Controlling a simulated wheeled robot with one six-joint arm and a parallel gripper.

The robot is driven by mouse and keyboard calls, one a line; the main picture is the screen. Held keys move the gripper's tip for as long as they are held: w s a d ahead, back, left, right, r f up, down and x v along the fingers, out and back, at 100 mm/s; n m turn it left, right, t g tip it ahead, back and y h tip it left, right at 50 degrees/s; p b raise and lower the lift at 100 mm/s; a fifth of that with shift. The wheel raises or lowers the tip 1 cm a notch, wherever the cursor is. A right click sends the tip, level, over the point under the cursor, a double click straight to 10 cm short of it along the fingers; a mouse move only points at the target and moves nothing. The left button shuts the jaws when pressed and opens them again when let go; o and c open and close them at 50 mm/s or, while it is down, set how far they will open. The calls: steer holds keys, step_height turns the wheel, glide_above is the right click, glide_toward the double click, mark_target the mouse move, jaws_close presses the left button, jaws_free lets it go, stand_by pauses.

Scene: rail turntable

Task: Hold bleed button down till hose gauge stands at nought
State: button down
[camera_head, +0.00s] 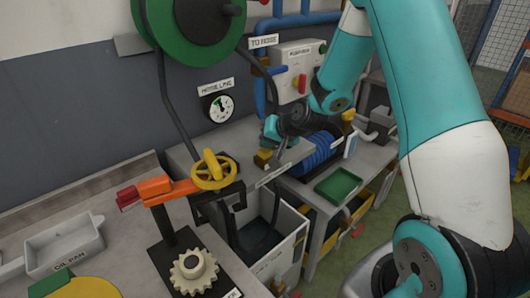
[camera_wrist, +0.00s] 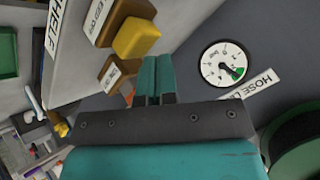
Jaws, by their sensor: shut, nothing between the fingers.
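The round white hose gauge (camera_head: 221,108) hangs on the grey wall under its HOSE LINE label. It also shows in the wrist view (camera_wrist: 224,62), with a green patch on its dial; the needle seems to lie near that patch, but I cannot read its value. A yellow block-like button (camera_wrist: 137,40) stands on a labelled base in the wrist view, and shows small in the head view (camera_head: 262,158). My gripper (camera_wrist: 157,63) is shut and empty, its teal fingers beside the yellow button. I cannot tell whether they touch it.
A second wooden-looking labelled block (camera_wrist: 118,74) sits close to my fingers. A yellow handwheel (camera_head: 213,170), an orange lever (camera_head: 155,187), a green reel (camera_head: 195,30) and a blue coil (camera_head: 318,150) are nearby. A green tray (camera_head: 338,186) lies on the right bench.

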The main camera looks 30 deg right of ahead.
mark_target(267, 150)
steer(key=shift+f+b, duration=0.45)
steer(key=shift+f, duration=0.05)
stand_by(0.7)
steer(key=shift+r, duration=0.1)
stand_by(1.4)
steer(key=shift+r+p, duration=0.7)
steer(key=shift+r, duration=0.2)
step_height(267, 150, up, 5)
steer(key=p, duration=0.3)
steer(key=shift+p, duration=0.35)
